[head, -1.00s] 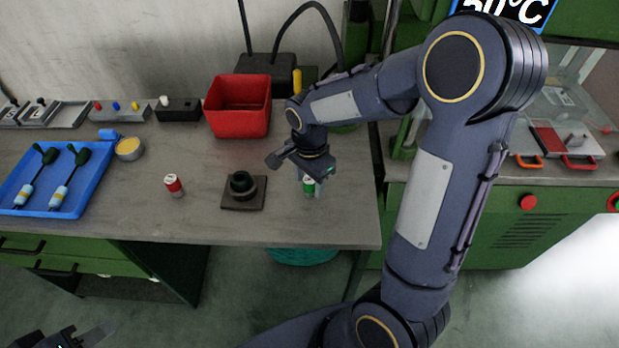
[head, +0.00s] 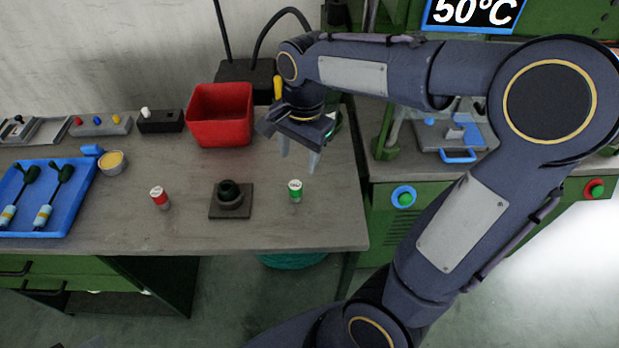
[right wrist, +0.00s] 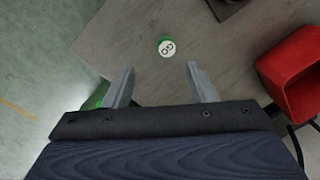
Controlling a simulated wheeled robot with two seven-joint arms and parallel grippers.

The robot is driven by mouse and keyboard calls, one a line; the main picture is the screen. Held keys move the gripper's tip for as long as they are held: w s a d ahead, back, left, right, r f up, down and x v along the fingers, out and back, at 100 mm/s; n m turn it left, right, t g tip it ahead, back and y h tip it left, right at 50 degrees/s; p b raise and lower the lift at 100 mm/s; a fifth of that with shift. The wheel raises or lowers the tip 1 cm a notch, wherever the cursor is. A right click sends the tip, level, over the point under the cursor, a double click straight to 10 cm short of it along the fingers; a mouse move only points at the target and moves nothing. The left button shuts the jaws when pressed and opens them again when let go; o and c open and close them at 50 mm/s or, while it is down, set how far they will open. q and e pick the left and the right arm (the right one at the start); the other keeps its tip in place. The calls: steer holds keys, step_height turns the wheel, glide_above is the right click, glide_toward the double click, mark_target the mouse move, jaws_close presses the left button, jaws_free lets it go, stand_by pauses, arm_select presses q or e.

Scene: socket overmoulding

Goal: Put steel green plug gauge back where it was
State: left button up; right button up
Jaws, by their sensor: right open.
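The steel green plug gauge (head: 295,190) stands upright on the bench, right of a dark square block with a round socket (head: 230,196). Its green-and-white top also shows in the right wrist view (right wrist: 166,47). My right gripper (head: 299,165) is open and empty, raised above and behind the gauge, apart from it. In the right wrist view its two fingers (right wrist: 160,85) are spread with the gauge beyond their tips. A similar red-and-white gauge (head: 159,197) stands left of the block. My left gripper cannot be made out in the head view.
A red bin (head: 220,115) stands at the back of the bench. A blue tray (head: 75,208) with two dark-handled tools lies at the left, near a yellow-filled cup (head: 113,162). The bench front around the gauge is clear.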

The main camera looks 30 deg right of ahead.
steer(key=s+a+n+t+y, duration=0.1)
steer(key=s+a+n+t, duration=0.1)
steer(key=s+n, duration=0.4)
steer(key=s+a+n+t+y, duration=0.2)
steer(key=s+n+t, duration=0.1)
steer(key=s+n, duration=0.3)
steer(key=s, duration=0.2)
steer(key=shift+s+f, duration=0.3)
steer(key=shift+s, duration=0.1)
steer(key=shift+r+p, duration=0.35)
